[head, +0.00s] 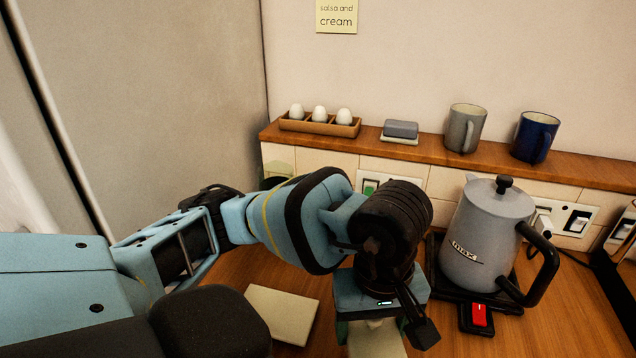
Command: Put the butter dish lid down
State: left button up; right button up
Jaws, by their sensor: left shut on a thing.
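A small butter dish stands on the wooden shelf, with a grey lid (400,129) resting on its pale base (399,140). My left gripper (375,335) is low over the counter, in front of the shelf and left of the kettle, pointing down. It is shut on a pale cream thing (376,343), mostly hidden by the gripper body and cut by the bottom edge. I cannot tell whether this is another lid. A flat cream square (282,313) lies on the counter left of the gripper. My right gripper is not in view.
A grey kettle (482,240) stands on a black base close right of my left gripper. The shelf (575,167) also holds an egg tray (320,125), a grey mug (465,128) and a blue mug (535,137). Some counter is bare between the cream square and gripper.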

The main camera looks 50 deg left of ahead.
pick_arm(q)
jog(key=w+a, duration=0.3)
jog(key=w, duration=0.1)
jog(key=w+a+f, duration=0.1)
jog(key=w+a, duration=0.2)
jog(key=w, duration=0.1)
jog(key=w+a+p, duration=0.1)
jog(key=w+a, duration=0.2)
jog(key=w, duration=0.2)
jog(key=shift+a+f, duration=0.1)
jog(key=shift+f, duration=1.85)
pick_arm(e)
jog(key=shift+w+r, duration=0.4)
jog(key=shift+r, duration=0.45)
pick_arm(q)
jog(key=shift+f, duration=0.1)
jog(key=shift+f, duration=0.15)
jog(key=o, duration=1.1)
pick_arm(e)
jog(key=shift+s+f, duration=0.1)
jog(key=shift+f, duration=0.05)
pick_arm(q)
jog(key=shift+r, duration=0.35)
notch_tip(320, 180, up, 12)
jog(key=shift+f, duration=0.15)
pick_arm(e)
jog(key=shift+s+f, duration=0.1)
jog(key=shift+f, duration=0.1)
